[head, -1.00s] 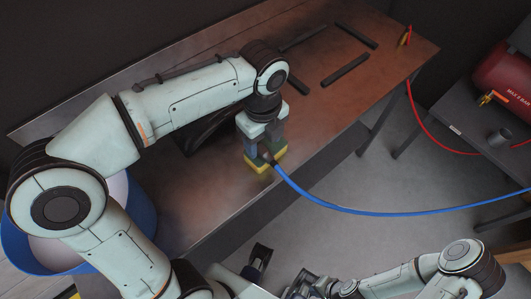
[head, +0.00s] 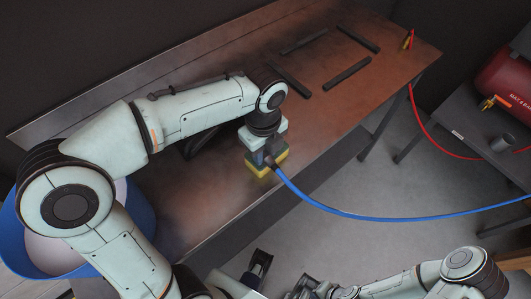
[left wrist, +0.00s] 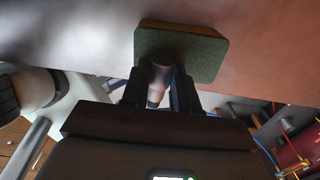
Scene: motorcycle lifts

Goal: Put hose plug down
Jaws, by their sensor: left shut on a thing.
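The blue hose (head: 350,213) ends in a plug, seen in the left wrist view as a pale, rounded piece (left wrist: 157,82) between two dark fingers. My left gripper (head: 265,156) is shut on this hose plug, pointing down over the workbench. A yellow and dark green sponge-like block (head: 266,164) lies right below the fingers near the bench's front edge. It also shows in the left wrist view (left wrist: 185,57), just beyond the fingertips. I cannot tell whether the plug touches it. My right gripper (head: 298,288) is at the bottom edge, partly cut off; its jaws are unclear.
The brown workbench (head: 205,205) has dark bars (head: 347,73) laid in a rough rectangle at the back. A blue bucket (head: 145,215) stands at left. A red compressor tank (head: 505,80) and grey cup (head: 502,141) sit on a side table at right. The bench's middle is clear.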

